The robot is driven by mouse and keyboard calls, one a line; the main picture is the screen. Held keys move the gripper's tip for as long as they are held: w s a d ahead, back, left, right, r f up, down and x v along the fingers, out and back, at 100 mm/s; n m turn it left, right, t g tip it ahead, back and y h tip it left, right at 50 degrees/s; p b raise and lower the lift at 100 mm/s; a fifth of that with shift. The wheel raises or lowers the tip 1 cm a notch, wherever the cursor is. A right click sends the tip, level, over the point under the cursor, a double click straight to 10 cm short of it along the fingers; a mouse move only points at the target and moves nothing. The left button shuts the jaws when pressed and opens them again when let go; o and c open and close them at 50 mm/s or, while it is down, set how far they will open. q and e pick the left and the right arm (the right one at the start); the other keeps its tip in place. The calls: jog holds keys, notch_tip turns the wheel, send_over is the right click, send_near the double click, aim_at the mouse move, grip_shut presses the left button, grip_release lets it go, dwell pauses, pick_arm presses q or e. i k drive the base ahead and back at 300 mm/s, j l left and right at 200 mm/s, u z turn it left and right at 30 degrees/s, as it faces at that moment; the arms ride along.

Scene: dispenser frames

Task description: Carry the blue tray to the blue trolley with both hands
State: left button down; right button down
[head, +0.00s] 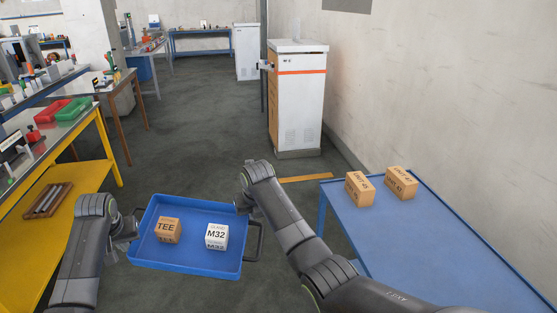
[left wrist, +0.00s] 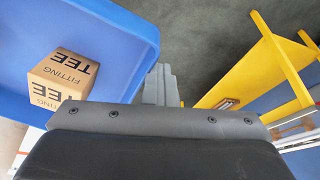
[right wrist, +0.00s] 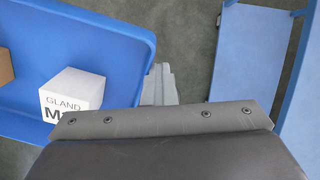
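The blue tray (head: 187,265) is held level over the floor between my two arms, with a brown TEE box (head: 167,230) and a white M32 box (head: 216,236) inside. My left gripper (head: 132,229) is at the tray's left handle and my right gripper (head: 246,210) at its right handle (head: 259,242). Both look shut on the handles, though the fingers are largely hidden. The tray also shows in the left wrist view (left wrist: 125,60) and the right wrist view (right wrist: 125,60). The blue trolley (head: 420,245) stands to the right, apart from the tray.
Two brown boxes (head: 360,189) (head: 401,183) stand on the trolley's far end; its nearer top is clear. A yellow workbench (head: 75,185) is at left. A white cabinet (head: 299,100) stands ahead by the wall. Grey floor (head: 205,120) is open between them.

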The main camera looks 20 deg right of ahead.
aim_at(443, 265)
jog(key=i, duration=1.7)
jog(key=i+z, duration=0.1)
jog(key=z, duration=0.25)
jog(key=i+z, duration=0.1)
jog(key=z, duration=2.85)
